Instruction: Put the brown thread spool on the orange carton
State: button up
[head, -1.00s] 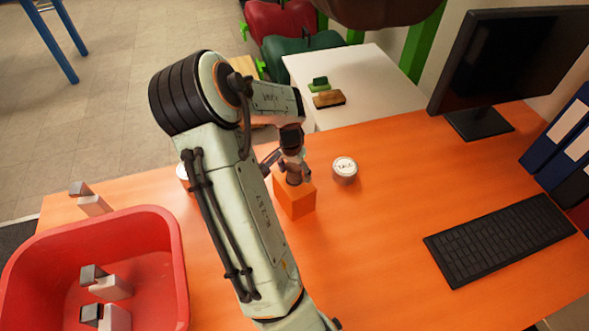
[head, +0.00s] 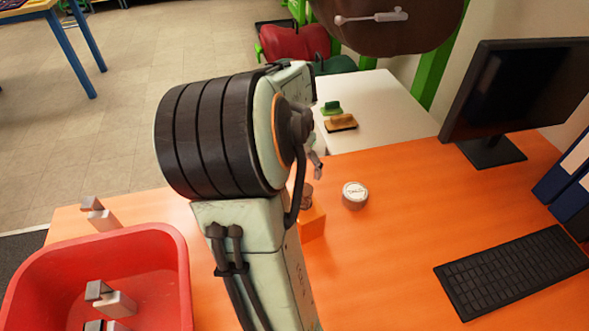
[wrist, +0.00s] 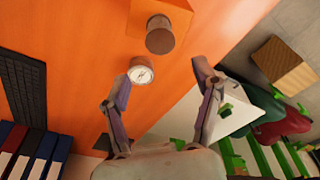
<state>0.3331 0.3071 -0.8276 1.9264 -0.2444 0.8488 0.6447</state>
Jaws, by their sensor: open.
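The brown thread spool (head: 307,195) stands on the orange carton (head: 312,226), partly hidden by my arm in the head view. In the wrist view the spool (wrist: 160,36) shows as a brown cylinder on top of the carton (wrist: 176,6), which is cut by the upper edge. My gripper (wrist: 163,80) is open and empty, with its fingers spread and apart from the spool. In the head view my arm hides most of the gripper; only a finger part shows above and behind the spool.
A red bin (head: 180,262) is at the left, a keyboard (head: 515,270) and monitor (head: 515,95) at the right. The white side table behind bears a green and a brown brush-like item. The desk middle is clear.

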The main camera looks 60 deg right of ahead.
jog(key=shift+r, duration=0.25)
jog(key=w+a+r+n+t+y, duration=0.15)
jog(key=a+n, duration=0.25)
jog(key=a, duration=0.5)
jog(key=w+a+n+y, duration=0.1)
jog(key=w+a+n, duration=0.25)
jog(key=a, duration=0.45)
jog(key=s+a+n+g, duration=0.1)
jog(key=s+a+n, duration=0.4)
jog(key=a, duration=0.3)
jog(key=s+a+n, duration=0.5)
jog(key=a+n, duration=0.1)
jog(key=a, duration=0.1)
jog(key=shift+s+a+r+n+g, duration=0.15)
jog(key=shift+s+a+n+g, duration=0.2)
jog(key=shift+s+a, duration=0.05)
